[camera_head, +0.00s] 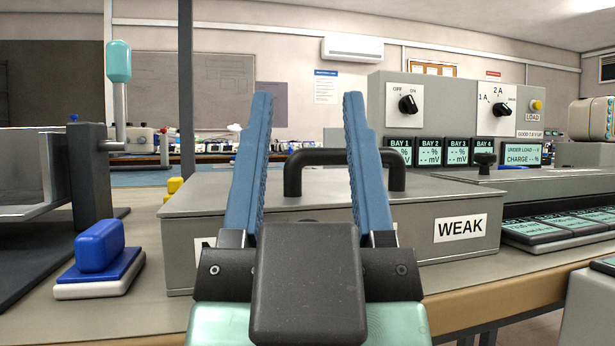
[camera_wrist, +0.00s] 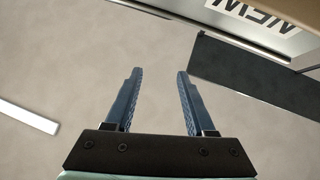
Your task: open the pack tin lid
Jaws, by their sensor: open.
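The wide grey metal box (camera_head: 330,250) with a flat lid (camera_head: 205,202) appears to be the pack tin. Its lid looks shut. A black arched handle (camera_head: 398,178) stands on the lid. The front bears a WEAK label (camera_head: 461,228) at right and a partly hidden label at left. My gripper (camera_head: 308,95) is open and empty, its blue fingers upright in front of the box and overlapping the handle in the head view. Contact with the handle does not show. In the wrist view my gripper (camera_wrist: 154,70) is over bare floor, with an upside-down NEW label (camera_wrist: 256,16) at top right.
A blue block on a pad (camera_head: 100,255) lies left of the box. A grey stand with a teal-tipped post (camera_head: 119,80) is farther left. A control panel (camera_head: 455,100) with dials stands behind right. Battery packs (camera_head: 555,228) lie right. The wooden table edge (camera_head: 500,280) runs in front.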

